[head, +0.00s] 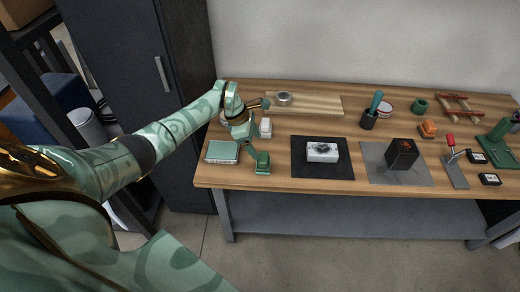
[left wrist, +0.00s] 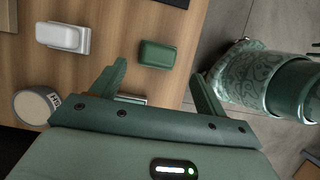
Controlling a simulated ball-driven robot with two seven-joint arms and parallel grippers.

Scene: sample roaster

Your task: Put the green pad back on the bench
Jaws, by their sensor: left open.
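A small green block (head: 263,169) with rounded corners, which looks like the pad, lies on the wooden bench (head: 320,184) near its front edge. It also shows in the left wrist view (left wrist: 157,54), flat on the wood just beyond the fingertips. My left gripper (left wrist: 158,72) is open, its fingers apart with nothing held between them; the head view shows it (head: 252,147) above the bench's left end. A flat green book-like thing (head: 222,151) with pale edges lies to the left of the block. My right gripper is not in view.
A white block (head: 265,127) stands behind the green one. A black mat (head: 313,171) with a white device (head: 322,152) is to the right. A round tin (left wrist: 36,105) is near my gripper. Bare wood lies between the green block and mat.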

